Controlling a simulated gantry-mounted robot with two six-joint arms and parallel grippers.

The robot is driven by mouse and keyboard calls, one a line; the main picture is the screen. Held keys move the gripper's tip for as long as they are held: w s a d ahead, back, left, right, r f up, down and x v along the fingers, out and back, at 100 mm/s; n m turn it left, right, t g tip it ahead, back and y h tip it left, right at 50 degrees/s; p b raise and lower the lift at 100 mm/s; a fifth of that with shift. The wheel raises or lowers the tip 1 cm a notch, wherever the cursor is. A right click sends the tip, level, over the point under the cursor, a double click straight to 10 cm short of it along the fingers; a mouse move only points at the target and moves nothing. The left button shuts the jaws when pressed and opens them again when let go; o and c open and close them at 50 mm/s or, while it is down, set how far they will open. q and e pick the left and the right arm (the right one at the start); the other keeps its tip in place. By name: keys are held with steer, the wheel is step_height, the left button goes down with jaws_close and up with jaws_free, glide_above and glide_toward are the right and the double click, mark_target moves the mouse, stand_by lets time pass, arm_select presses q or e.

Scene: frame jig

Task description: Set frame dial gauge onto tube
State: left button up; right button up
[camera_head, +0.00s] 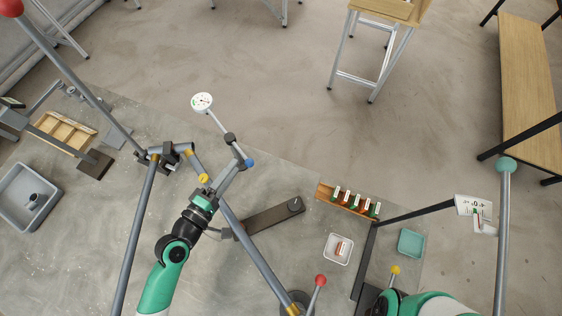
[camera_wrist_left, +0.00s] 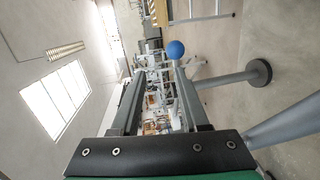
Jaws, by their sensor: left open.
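A white round dial gauge (camera_head: 202,102) stands at the upper end of a grey stem with a dark collar (camera_head: 230,138), in the head view. A blue ball (camera_head: 250,163) is near the stem's lower end. My left gripper (camera_head: 238,165) is open, with its fingertips close to the blue ball. In the left wrist view the gripper's two parallel fingers (camera_wrist_left: 158,85) are apart, and the blue ball (camera_wrist_left: 175,50) shows beyond the right finger. I cannot tell if they touch. A grey frame tube (camera_head: 250,240) runs below the gripper. My right gripper is not visible.
A wooden rack of several red-and-green items (camera_head: 351,201), a white tray (camera_head: 339,249) and a teal tray (camera_head: 411,242) are at right. A red-ball rod (camera_head: 320,281) and a teal-ball post (camera_head: 506,166) rise nearby. A grey bin (camera_head: 12,205) is at left.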

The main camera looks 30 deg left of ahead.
arm_select(q)
steer(key=w+f+n+p, duration=0.1)
steer(key=w+f, duration=0.3)
steer(key=w, duration=0.5)
steer(key=shift+w+f, duration=0.15)
steer(key=shift+w, duration=0.15)
jaws_close()
steer(key=shift+a, duration=0.1)
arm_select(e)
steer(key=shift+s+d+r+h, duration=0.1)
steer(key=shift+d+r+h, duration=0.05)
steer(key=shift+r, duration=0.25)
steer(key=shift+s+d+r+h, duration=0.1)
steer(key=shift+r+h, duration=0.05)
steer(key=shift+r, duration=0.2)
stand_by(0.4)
